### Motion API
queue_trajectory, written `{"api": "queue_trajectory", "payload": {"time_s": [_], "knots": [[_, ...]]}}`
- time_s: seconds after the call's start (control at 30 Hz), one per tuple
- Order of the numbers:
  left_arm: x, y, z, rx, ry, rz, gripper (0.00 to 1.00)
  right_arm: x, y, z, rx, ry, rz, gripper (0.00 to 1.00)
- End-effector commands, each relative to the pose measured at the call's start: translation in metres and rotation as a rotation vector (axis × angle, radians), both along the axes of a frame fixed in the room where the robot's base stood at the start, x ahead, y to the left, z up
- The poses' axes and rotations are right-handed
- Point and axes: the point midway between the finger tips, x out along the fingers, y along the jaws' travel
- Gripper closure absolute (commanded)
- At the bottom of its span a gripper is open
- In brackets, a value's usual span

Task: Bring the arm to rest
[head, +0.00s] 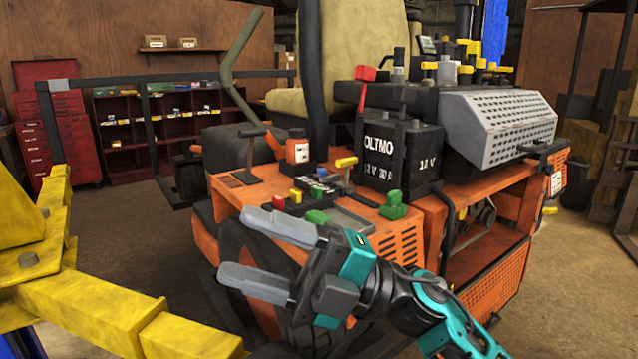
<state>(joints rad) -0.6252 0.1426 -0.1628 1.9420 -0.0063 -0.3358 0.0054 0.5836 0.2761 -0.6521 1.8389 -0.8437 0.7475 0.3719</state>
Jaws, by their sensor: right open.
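My right gripper (248,251) is open and empty, its two grey fingers pointing left. It shows in front of the orange mower's (222,192) near wheel and fender. My teal and black right arm reaches in from the bottom right. My left gripper is not in view. The black battery (402,156) stands on the mower behind the gripper, with a red lever or clamp (365,75) at its top left.
A yellow frame (90,290) fills the lower left, close to the gripper. A grey perforated cover (500,125) is at right. A red tool cabinet (52,122) and shelves stand behind. Brown floor shows at right.

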Motion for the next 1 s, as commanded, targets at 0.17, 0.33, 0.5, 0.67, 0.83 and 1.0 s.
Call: {"api": "queue_trajectory", "payload": {"time_s": [0.17, 0.33, 0.5, 0.67, 0.83, 1.0], "knots": [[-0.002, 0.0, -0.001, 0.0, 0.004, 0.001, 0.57, 0.044, -0.043, -0.045, 0.222, 0.385, -0.228, 0.41], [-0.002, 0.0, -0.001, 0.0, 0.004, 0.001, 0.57, 0.072, -0.095, -0.125, 0.347, 0.76, -0.476, 0.41], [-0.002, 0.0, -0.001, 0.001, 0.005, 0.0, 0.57, 0.063, -0.151, -0.234, 0.391, 1.15, -0.736, 0.41], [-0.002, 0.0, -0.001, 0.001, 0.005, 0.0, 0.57, 0.016, -0.195, -0.335, 0.367, 1.493, -0.951, 0.41], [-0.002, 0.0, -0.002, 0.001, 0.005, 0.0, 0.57, -0.044, -0.224, -0.405, 0.314, 1.758, -1.1, 0.41], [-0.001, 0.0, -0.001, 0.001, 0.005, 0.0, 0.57, -0.077, -0.235, -0.434, 0.28, 1.88, -1.163, 0.41]]}}
